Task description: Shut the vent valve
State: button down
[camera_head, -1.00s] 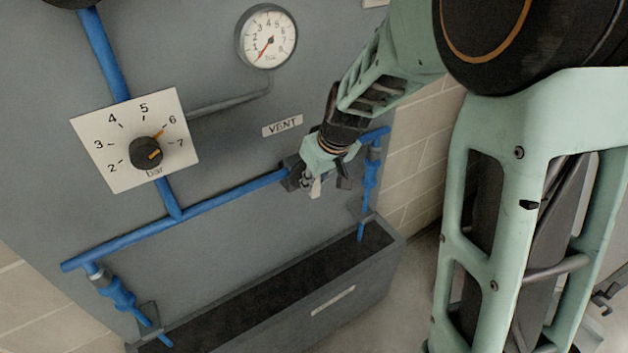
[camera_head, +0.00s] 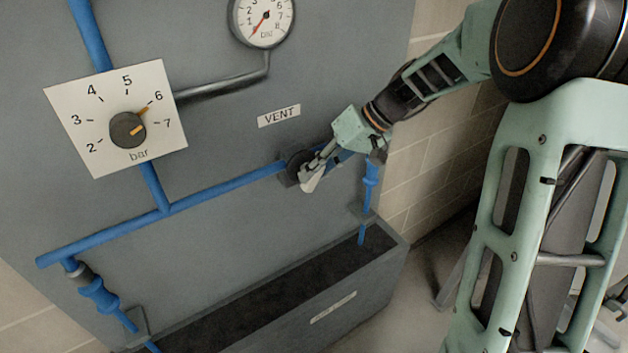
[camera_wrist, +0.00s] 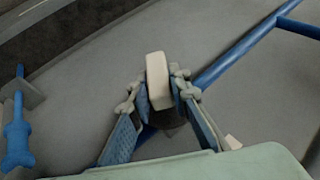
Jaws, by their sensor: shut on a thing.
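The vent valve sits on the blue pipe below the VENT label (camera_head: 279,116). Its dark round body (camera_head: 296,166) shows just left of my gripper (camera_head: 314,172). Its pale lever handle (camera_wrist: 158,80) stands between my two fingers in the wrist view. My gripper (camera_wrist: 160,92) is shut on this handle, a finger on each side. The valve body is mostly hidden behind the handle and the fingers in the wrist view. The blue pipe (camera_head: 226,188) runs from the valve down to the left.
A pressure gauge (camera_head: 264,17) is at the top. A selector knob (camera_head: 127,130) on a white dial plate points near 6. A dark trough (camera_head: 330,312) lies below the valve. A blue drain pipe (camera_head: 371,187) hangs right of my gripper. A block wall is at the right.

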jog(key=y, duration=0.1)
jog(key=m+g+y+b, duration=0.1)
jog(key=y, duration=0.1)
jog(key=g+y+b, duration=0.1)
jog(key=shift+w+d+f+y, duration=0.15)
jog(key=shift+d+f+y, duration=0.1)
jog(key=shift+f+y, duration=0.1)
jog(key=y, duration=0.1)
jog(key=m+g+y+b, duration=0.1)
jog(key=y, duration=0.1)
jog(key=shift+f+m+g+y, duration=0.1)
jog(key=shift+m+g+y, duration=0.15)
jog(key=shift+m+g, duration=0.05)
jog(key=shift+m+y+b, duration=0.3)
jog(key=shift+y+b, duration=0.2)
jog(key=shift+y, duration=0.2)
jog(key=shift+g, duration=0.4)
jog(key=c, duration=1.8)
grip_release()
jog(key=v, duration=1.2)
jog(key=shift+f, duration=0.2)
